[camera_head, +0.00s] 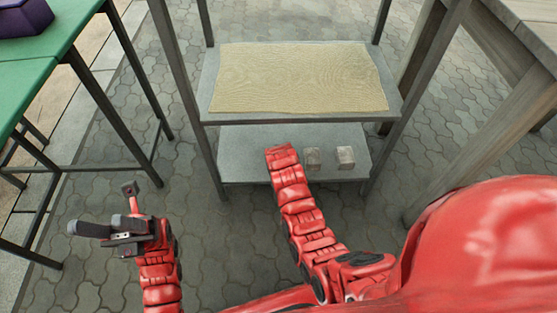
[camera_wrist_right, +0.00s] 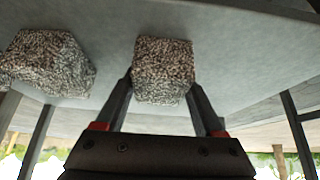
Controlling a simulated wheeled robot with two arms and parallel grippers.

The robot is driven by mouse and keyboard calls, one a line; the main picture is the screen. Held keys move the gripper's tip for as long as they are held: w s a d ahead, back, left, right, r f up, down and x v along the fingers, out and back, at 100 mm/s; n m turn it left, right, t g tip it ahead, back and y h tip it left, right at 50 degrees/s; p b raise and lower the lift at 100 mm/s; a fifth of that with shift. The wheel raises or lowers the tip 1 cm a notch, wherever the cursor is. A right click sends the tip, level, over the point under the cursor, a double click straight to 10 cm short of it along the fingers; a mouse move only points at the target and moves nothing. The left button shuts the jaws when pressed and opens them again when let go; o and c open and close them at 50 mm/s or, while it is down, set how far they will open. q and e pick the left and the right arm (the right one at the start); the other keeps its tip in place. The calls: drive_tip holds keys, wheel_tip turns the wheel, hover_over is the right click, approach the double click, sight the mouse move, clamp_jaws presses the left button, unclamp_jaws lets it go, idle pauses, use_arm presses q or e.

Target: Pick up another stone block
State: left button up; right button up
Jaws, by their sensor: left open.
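Two grey stone blocks show in the head view on the lower shelf (camera_head: 240,160), a nearer-to-arm block (camera_head: 311,157) and a block to its right (camera_head: 345,156). My right arm reaches to the lower shelf just left of them; its gripper is hidden there under the upper shelf. In the right wrist view, the right gripper (camera_wrist_right: 163,92) has its fingers on both sides of a speckled stone block (camera_wrist_right: 163,65); whether they press on it is unclear. Another stone block (camera_wrist_right: 47,62) lies to the left. My left gripper (camera_head: 112,215) is open and empty, over the paving.
The upper shelf (camera_head: 215,75) carries a beige textured mat (camera_head: 300,78) and overhangs the lower shelf. Metal rack posts stand at both sides. A green table (camera_head: 45,45) with a purple object (camera_head: 22,17) is at left. A wooden table (camera_head: 530,30) is at right.

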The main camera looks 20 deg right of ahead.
clamp_jaws()
